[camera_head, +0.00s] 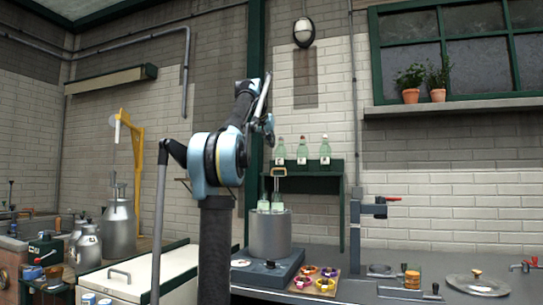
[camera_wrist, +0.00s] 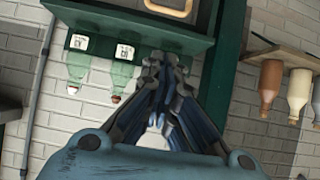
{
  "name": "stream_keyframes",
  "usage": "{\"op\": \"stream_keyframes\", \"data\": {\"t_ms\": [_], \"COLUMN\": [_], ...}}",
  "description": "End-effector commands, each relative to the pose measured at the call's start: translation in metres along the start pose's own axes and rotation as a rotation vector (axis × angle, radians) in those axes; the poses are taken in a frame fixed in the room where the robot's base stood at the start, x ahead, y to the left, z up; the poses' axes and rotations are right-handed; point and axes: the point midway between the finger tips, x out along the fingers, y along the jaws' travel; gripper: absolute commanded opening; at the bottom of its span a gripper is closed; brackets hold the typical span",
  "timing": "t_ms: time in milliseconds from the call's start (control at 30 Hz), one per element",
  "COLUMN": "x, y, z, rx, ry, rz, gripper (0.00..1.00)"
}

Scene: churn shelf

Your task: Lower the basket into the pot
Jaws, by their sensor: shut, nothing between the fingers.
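The pot (camera_head: 270,236) is a grey metal cylinder on a dark heater base in the head view. The basket's tan handle (camera_head: 279,172) stands up above the pot, with clear glass jars (camera_head: 264,203) showing over the rim. The basket's lower part is hidden by the pot wall. In the wrist view a tan handle-like frame (camera_wrist: 168,8) shows at the top edge, apart from my fingers. My gripper (camera_wrist: 165,62) is shut and empty; in the head view its end (camera_head: 268,125) is above the pot and handle, partly hidden by my arm.
A green wall shelf (camera_head: 315,165) with bottles (camera_head: 302,151) is behind the pot. The heater base (camera_head: 268,268) stands next to a wooden tray (camera_head: 315,281) of colourful small jars. A grey stand with a red lever (camera_head: 392,199) is to the right. Milk cans (camera_head: 118,222) stand left.

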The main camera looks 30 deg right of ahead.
Motion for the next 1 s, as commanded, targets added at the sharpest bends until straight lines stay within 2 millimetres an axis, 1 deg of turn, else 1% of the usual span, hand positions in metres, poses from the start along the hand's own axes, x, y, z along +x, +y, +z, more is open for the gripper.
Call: {"op": "stream_keyframes", "data": {"t_ms": [567,600,733,900,1000], "x": [0.096,0.098,0.109,0.118,0.119], "y": [0.000,0.000,0.000,0.000,0.000], "z": [0.002,0.007,0.018,0.027,0.029], "rx": [-0.001,-0.001,-0.001,-0.001,-0.001], "ry": [-0.002,-0.002,-0.002,-0.002,-0.002], "rz": [0.001,0.000,0.000,0.000,0.000], "gripper": [0.00,0.00,0.00,0.00,0.00]}}
